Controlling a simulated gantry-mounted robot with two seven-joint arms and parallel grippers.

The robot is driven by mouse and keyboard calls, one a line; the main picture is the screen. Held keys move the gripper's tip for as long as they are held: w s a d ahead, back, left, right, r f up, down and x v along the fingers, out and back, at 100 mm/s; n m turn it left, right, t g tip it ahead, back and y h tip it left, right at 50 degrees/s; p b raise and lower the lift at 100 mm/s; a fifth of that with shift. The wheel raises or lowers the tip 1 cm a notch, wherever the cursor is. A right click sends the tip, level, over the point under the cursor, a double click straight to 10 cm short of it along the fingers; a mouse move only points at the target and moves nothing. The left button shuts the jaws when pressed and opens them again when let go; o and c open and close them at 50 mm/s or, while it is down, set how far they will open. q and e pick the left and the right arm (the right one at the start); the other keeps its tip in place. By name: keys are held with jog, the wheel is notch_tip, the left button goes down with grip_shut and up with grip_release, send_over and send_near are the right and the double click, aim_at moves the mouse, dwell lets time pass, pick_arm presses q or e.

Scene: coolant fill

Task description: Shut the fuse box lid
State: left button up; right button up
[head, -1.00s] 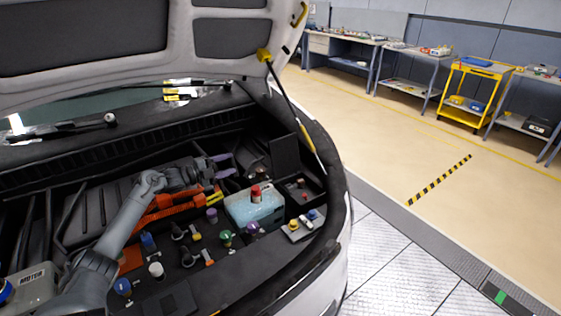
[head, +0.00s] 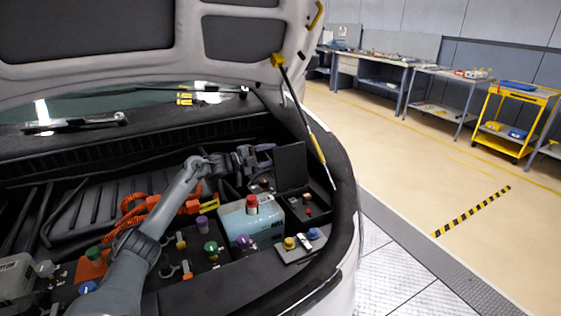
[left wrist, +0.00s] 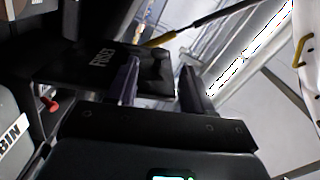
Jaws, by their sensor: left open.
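The fuse box lid (head: 291,166) is a black panel standing upright, open, at the back of the black fuse box (head: 312,210) at the right of the engine bay. Red parts show inside the box. My left gripper (head: 267,155), with purple fingers, is open just left of the lid's upper part. In the left wrist view the lid (left wrist: 88,66) carries the label FUSES and lies behind the fingers of my left gripper (left wrist: 158,82). I cannot tell whether a finger touches it. My right gripper is not in view.
A pale blue coolant tank (head: 240,226) with a red cap stands left of the fuse box. Several coloured caps and orange cables (head: 135,212) lie under my left arm. A hood strut (head: 305,115) rises behind the lid. The raised hood (head: 130,60) hangs above.

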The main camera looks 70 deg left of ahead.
aim_at(280, 151)
pick_arm(q)
jog(key=w+b, duration=0.2)
jog(key=w, duration=0.1)
jog(key=shift+w+a+f, duration=0.1)
jog(key=shift+w, duration=0.05)
jog(key=shift+w+b, duration=0.5)
jog(key=shift+w, duration=0.3)
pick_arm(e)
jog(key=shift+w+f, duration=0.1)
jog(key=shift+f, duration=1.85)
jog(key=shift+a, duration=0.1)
pick_arm(q)
grip_shut()
